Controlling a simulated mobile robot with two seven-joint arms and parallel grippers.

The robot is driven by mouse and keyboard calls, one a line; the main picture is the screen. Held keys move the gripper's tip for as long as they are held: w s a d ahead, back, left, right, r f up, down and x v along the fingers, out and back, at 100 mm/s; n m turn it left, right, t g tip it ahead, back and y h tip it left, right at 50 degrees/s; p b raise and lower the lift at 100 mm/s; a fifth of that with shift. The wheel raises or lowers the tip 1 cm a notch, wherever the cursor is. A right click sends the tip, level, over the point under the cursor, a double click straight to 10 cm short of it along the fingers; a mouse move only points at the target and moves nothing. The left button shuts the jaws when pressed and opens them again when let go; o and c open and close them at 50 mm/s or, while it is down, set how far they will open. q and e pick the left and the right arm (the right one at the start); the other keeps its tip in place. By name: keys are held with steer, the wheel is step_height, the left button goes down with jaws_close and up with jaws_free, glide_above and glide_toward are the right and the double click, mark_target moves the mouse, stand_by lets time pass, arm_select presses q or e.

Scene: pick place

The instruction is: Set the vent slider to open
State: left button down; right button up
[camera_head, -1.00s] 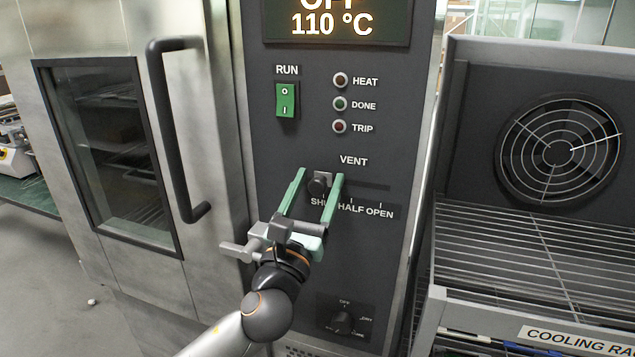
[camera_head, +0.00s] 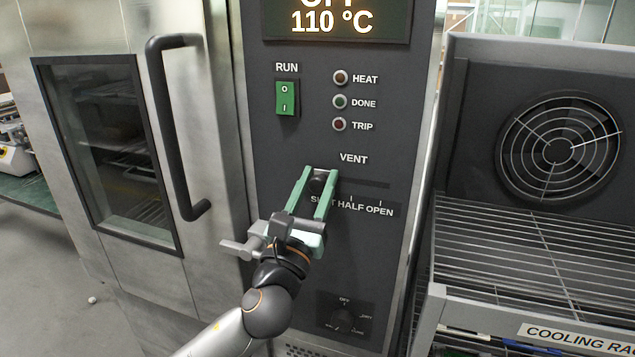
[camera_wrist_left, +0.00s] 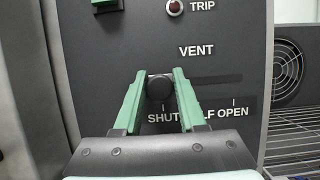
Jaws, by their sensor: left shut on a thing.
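The vent slider's dark knob (camera_head: 318,182) sits at the left end of its slot, above the SHUT mark on the oven's dark panel. The HALF and OPEN marks (camera_head: 380,210) lie to its right. My left gripper (camera_head: 319,175) is shut on the knob, with one green finger on each side. The left wrist view shows the round knob (camera_wrist_left: 160,87) between the two fingertips, above the word SHUT. The fingers hide part of that word in the head view. My right gripper is not in view.
The slot (camera_head: 365,184) runs clear to the right of the knob. A green RUN switch (camera_head: 286,98) and several lamps are above, and a rotary knob (camera_head: 342,319) is below. The oven door handle (camera_head: 172,130) stands out at left; a cooling rack (camera_head: 520,250) stands at right.

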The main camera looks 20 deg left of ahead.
mark_target(386, 176)
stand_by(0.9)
arm_select(q)
steer(key=shift+d, duration=0.2)
steer(key=d+p, duration=0.2)
steer(key=d, duration=0.8)
steer(key=shift+s, duration=0.2)
steer(key=c, duration=0.6)
jaws_free()
steer(key=shift+d, duration=0.15)
steer(key=shift+o, duration=0.3)
steer(key=shift+f, duration=0.1)
